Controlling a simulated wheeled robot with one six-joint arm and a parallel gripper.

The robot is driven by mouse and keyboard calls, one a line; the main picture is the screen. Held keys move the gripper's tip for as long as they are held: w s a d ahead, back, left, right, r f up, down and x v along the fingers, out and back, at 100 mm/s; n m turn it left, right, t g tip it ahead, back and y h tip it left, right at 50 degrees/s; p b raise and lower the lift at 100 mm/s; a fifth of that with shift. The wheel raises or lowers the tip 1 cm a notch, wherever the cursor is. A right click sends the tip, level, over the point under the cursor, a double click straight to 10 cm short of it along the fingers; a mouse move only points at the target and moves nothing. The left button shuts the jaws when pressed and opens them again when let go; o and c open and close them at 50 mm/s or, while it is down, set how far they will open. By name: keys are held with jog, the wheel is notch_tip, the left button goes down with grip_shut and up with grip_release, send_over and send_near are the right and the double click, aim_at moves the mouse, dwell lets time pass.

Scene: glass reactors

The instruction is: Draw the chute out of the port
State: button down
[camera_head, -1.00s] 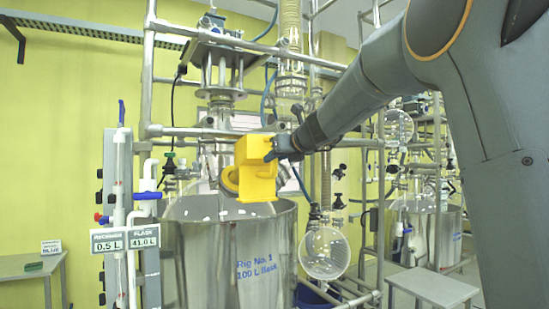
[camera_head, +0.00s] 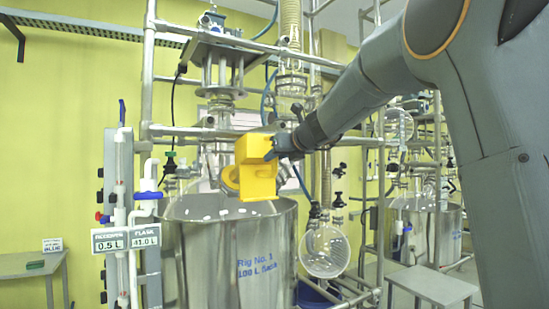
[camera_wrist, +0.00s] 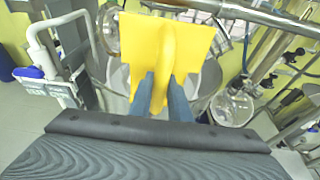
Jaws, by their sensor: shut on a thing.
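The yellow chute (camera_head: 256,170) is at the top of the steel bath of the near rig, in front of the glass vessel. My gripper (camera_head: 277,152) reaches it from the right and is shut on it. In the wrist view the chute (camera_wrist: 165,48) fills the top middle, and the two blue-grey fingertips (camera_wrist: 160,95) close on its upright middle rib. The port is hidden behind the chute, so I cannot tell whether the chute's lower end is still inside it.
The steel bath (camera_head: 240,255) stands below. Metal frame bars (camera_head: 200,131) run close behind and above the chute. A round glass flask (camera_head: 324,250) hangs at the right. Readout panels (camera_head: 125,239) and white pipes are at the left.

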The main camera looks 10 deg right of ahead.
jog(key=shift+s+d+r, duration=0.1)
jog(key=shift+s+r, duration=0.15)
jog(key=shift+r, duration=0.05)
jog(key=shift+s+r+p, duration=0.2)
jog(key=shift+s+p, duration=0.05)
jog(key=shift+p, duration=0.1)
jog(key=shift+s+d+r+p, duration=0.2)
jog(key=shift+s+r+p, duration=0.1)
jog(key=shift+s+r, duration=0.2)
jog(key=shift+s+d+r, duration=0.1)
jog(key=shift+s+r, duration=0.1)
jog(key=shift+s, duration=0.05)
jog(key=shift+s+d+r+p, duration=0.15)
jog(key=shift+s+r+p, duration=0.25)
jog(key=shift+s+p, duration=0.05)
jog(key=shift+s+d+r, duration=0.1)
jog(key=shift+s+r, duration=0.15)
jog(key=shift+s+d+r+p, duration=0.1)
jog(key=shift+s+r+p, duration=0.15)
jog(key=shift+s+p, duration=0.1)
dwell(0.5)
jog(key=shift+s, duration=0.1)
